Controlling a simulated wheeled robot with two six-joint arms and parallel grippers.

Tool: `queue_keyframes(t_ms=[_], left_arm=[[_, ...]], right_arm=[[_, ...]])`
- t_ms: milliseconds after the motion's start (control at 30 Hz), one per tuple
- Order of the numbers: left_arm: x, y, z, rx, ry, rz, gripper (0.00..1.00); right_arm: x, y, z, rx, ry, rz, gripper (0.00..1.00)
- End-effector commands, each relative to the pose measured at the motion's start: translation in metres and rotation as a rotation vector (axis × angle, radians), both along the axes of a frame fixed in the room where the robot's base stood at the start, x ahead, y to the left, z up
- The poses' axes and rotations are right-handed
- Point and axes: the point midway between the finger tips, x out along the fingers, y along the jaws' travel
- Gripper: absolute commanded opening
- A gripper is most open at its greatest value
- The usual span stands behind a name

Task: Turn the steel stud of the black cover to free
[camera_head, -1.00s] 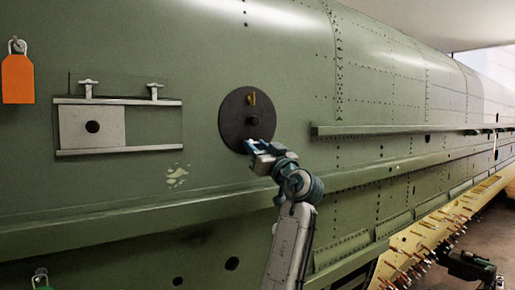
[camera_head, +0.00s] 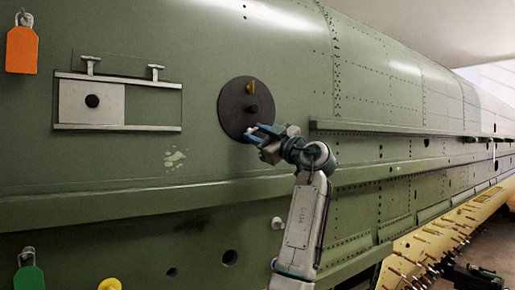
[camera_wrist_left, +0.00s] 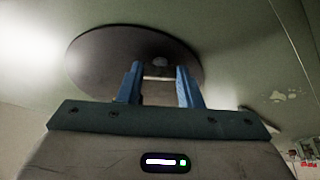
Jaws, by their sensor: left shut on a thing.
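The black cover (camera_head: 236,120) is a round dark disc on the green fuselage skin, left of centre in the head view. It has a brass-coloured piece (camera_head: 250,88) near its top and a dark knob (camera_head: 252,109) near its middle. My left gripper (camera_head: 252,131) is at the cover's lower right edge, its blue fingers pointing at the disc. In the wrist view the fingers (camera_wrist_left: 158,86) stand a little apart in front of the cover (camera_wrist_left: 95,60), with the small grey steel stud (camera_wrist_left: 159,62) between their tips. The gripper is shut on the stud; their contact is hard to see.
A recessed panel with a grey plate (camera_head: 92,103) and two rails is at the left. An orange tag (camera_head: 21,50), a green tag (camera_head: 28,277) and a yellow tag (camera_head: 110,284) show. A long ledge (camera_head: 180,196) runs below the cover. A yellow rack with pins (camera_head: 425,240) is lower right.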

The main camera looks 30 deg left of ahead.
Motion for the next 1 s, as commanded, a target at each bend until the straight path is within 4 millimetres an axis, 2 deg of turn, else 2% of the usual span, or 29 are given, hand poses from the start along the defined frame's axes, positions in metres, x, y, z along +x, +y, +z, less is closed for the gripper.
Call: queue_keyframes(t_ms=[267, 700, 1000], left_arm=[[0.002, -0.001, 0.003, -0.1, -0.241, 0.0, 0.1], [0.004, -0.002, 0.008, -0.255, -0.62, -0.005, 0.1], [0.004, -0.002, 0.008, -0.337, -0.818, -0.006, 0.1]], right_arm=[[0.0, -0.004, -0.003, -0.005, 0.0, 0.001, 0.32], [0.0, -0.004, 0.014, -0.004, 0.0, 0.002, 0.32], [0.0, 0.001, 0.025, 0.001, 0.0, 0.0, 0.32]])
